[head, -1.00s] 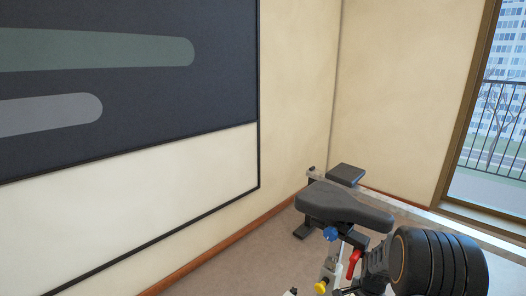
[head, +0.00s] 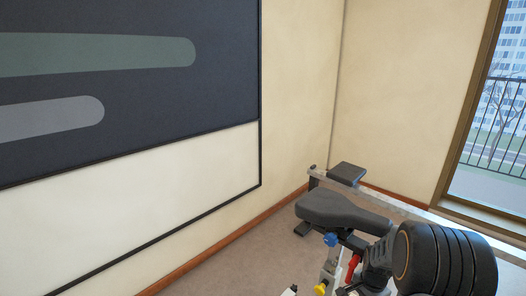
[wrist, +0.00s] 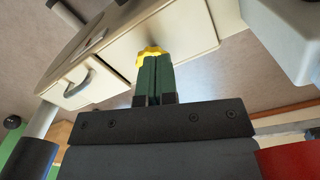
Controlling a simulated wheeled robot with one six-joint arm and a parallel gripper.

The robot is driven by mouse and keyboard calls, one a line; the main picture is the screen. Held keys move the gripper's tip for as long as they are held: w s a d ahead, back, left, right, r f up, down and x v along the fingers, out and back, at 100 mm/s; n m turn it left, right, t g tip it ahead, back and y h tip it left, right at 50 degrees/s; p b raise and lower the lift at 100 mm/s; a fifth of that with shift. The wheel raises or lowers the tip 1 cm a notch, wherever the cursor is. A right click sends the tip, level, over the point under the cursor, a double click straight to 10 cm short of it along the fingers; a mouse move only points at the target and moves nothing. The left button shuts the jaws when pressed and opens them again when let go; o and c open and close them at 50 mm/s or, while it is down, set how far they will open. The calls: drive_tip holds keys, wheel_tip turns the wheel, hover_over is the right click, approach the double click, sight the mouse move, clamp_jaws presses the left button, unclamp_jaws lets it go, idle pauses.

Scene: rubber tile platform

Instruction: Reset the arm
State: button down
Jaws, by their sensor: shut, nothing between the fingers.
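My gripper (wrist: 153,82) shows in the wrist view, with two dark green fingers pressed together and nothing held between them. A yellow knob-like thing (wrist: 150,56) shows just beyond the fingertips; I cannot tell how far behind them it is. My gripper does not show in the head view.
The wrist view shows a cream cabinet (wrist: 185,38) with a grey handle. The head view shows a black-padded exercise machine (head: 342,212), a ribbed black weight (head: 455,262), a dark wall panel (head: 130,110) and a window (head: 495,130). Some carpet (head: 235,265) is clear.

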drive_tip(key=s+a+r+n+t+p, duration=0.1)
drive_tip(key=s+a+r+n+p, duration=0.3)
drive_tip(key=r, duration=0.7)
drive_tip(key=s+a+r+n+t+p, duration=0.1)
drive_tip(key=s+a+r+n+p, duration=0.3)
drive_tip(key=r, duration=0.7)
drive_tip(key=s+a+r+n+t+p, duration=0.2)
drive_tip(key=s+a+r+n+p, duration=0.2)
drive_tip(key=r, duration=0.7)
drive_tip(key=a+n+p, duration=0.1)
drive_tip(key=a+p, duration=0.1)
drive_tip(key=shift+s+a+r, duration=0.2)
drive_tip(key=shift+s+a, duration=0.05)
drive_tip(key=shift+a, duration=0.05)
drive_tip(key=c, duration=1.8)
unclamp_jaws()
